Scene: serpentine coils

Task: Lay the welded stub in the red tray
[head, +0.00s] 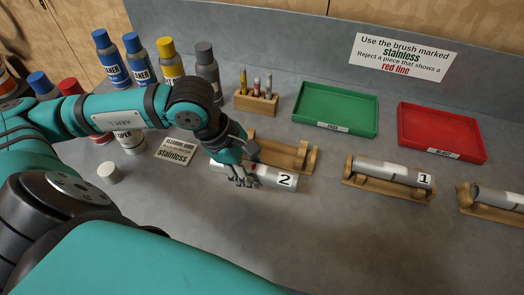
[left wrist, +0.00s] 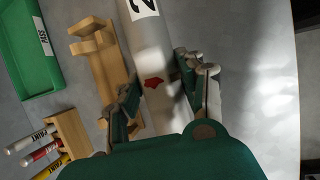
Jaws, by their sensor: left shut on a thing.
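The grey metal stub numbered 2 (head: 273,179) is held in my left gripper (head: 238,177), in front of its wooden cradle (head: 290,154); its height above the bench is hard to tell. In the left wrist view my left gripper (left wrist: 160,85) has its fingers on both sides of the stub (left wrist: 148,45), and a red mark (left wrist: 154,83) shows on the pipe between them. The red tray (head: 440,153) lies at the back right, empty, its label too small to read surely. My right gripper is not in view.
An empty green tray (head: 334,130) marked PASS lies left of the red one. Stub 1 (head: 392,172) rests in a cradle, with another stub (head: 497,197) at the right edge. Marker holder (head: 256,104), cans and bottles (head: 110,60) stand left. The front bench is clear.

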